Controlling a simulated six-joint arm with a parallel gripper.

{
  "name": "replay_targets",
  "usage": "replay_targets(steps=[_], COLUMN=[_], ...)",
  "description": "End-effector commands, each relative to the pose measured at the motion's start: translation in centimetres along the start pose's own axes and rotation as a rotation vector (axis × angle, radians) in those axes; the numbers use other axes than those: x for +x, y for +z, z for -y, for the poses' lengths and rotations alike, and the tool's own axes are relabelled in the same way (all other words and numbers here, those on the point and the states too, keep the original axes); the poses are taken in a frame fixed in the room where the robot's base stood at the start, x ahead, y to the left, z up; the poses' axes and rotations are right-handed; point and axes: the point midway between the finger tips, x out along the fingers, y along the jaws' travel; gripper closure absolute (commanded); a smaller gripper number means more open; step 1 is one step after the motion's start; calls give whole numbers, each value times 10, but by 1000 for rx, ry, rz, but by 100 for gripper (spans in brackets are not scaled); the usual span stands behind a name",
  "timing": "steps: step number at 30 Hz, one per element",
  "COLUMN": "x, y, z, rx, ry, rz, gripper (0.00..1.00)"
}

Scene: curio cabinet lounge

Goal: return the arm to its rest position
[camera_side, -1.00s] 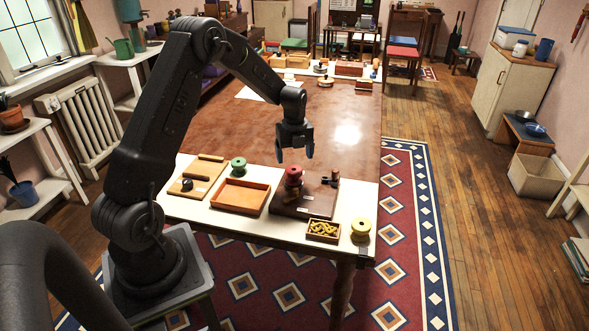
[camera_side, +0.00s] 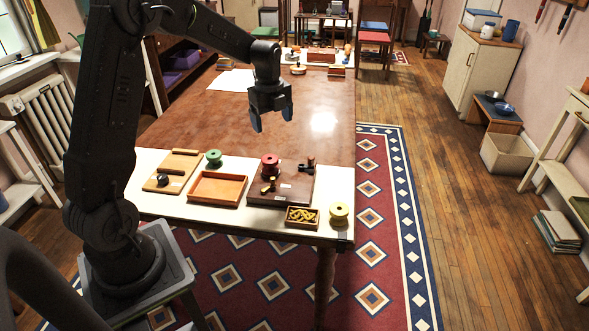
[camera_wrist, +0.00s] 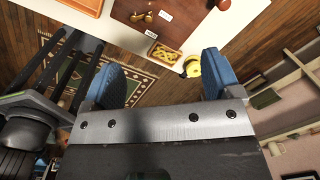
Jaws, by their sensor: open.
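My gripper (camera_side: 271,117) is open and empty, with blue fingertips pointing down. In the side view it hangs in the air over the brown table (camera_side: 190,121), behind the items on the white strip at the near end. In the wrist view my gripper (camera_wrist: 160,82) shows its two blue fingers spread wide with nothing between them. My arm reaches up from its base at the lower left and bends over toward the table.
On the white strip (camera_side: 148,204) stand an orange tray (camera_side: 217,203), a dark brown board (camera_side: 290,196) with a red spool (camera_side: 270,165), a green spool (camera_side: 213,158), a yellow spool (camera_side: 340,213) and a small patterned box (camera_side: 301,222). The air around my gripper is clear.

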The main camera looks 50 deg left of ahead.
Motion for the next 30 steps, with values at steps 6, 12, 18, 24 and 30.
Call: replay_targets(steps=[6, 12, 18, 24, 30], x=[-75, -116, -133, -132, -128], y=[-77, -138, -184, -208, -216], z=[-35, -87, -148, -192, -208], rx=[-412, -805, -1188, -1475, -1588], ry=[-124, -232, -313, -337, -335], rz=[14, -47, -173, -304, -359], gripper=[17, 17, 17, 17, 17])
